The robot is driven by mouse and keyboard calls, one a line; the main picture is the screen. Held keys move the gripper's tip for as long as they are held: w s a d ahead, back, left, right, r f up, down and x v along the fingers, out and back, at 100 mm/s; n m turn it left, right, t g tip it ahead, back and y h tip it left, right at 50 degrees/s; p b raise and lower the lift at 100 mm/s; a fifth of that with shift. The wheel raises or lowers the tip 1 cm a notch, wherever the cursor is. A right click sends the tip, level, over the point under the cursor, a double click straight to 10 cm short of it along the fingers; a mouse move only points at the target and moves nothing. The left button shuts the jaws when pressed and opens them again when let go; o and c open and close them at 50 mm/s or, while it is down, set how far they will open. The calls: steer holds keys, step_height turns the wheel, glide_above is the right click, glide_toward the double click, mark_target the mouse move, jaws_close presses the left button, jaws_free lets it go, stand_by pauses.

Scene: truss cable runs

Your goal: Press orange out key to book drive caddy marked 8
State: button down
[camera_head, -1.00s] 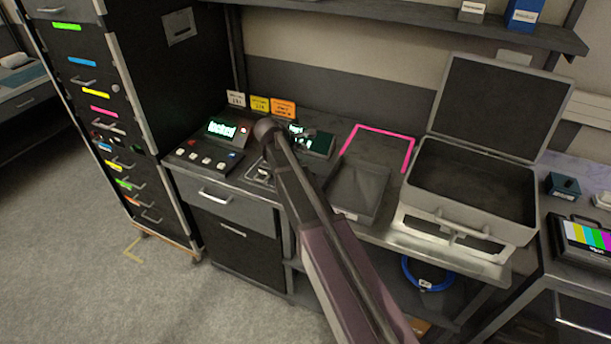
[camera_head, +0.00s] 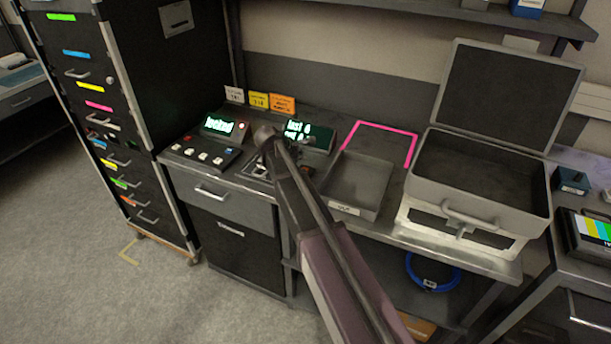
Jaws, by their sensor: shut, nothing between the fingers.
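My arm reaches in from the bottom, and its end (camera_head: 266,140) is over the bench between two consoles. The jaws are dark, small and mostly hidden by the arm; nothing held shows. The left console (camera_head: 203,152) has a lit green display, several pale keys, and small red and blue ones. The right console (camera_head: 319,138) has a green display with two lines, too small to read surely. An orange card (camera_head: 282,104) stands behind, beside a yellow and a white one. I cannot pick out an orange out key. No caddy marked 8 can be made out.
A grey tray (camera_head: 357,184) lies right of the arm, with a pink outline (camera_head: 388,128) behind it. An open grey case (camera_head: 480,190) stands further right. A tall drawer cabinet (camera_head: 90,100) stands at left. A shelf (camera_head: 430,12) overhangs the bench.

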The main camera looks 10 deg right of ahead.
mark_target(307, 168)
steer(key=shift+f+b, duration=1.05)
steer(key=shift+f, duration=0.35)
steer(key=shift+f+b, duration=0.85)
stand_by(1.5)
steer(key=shift+r, duration=0.1)
stand_by(0.3)
steer(key=shift+w+r+p, duration=0.1)
steer(key=shift+r+p, duration=0.7)
steer(key=shift+p, duration=0.05)
steer(key=shift+r, duration=0.1)
steer(key=shift+r+p, duration=2.4)
steer(key=shift+p, duration=0.15)
steer(key=shift+f, duration=0.1)
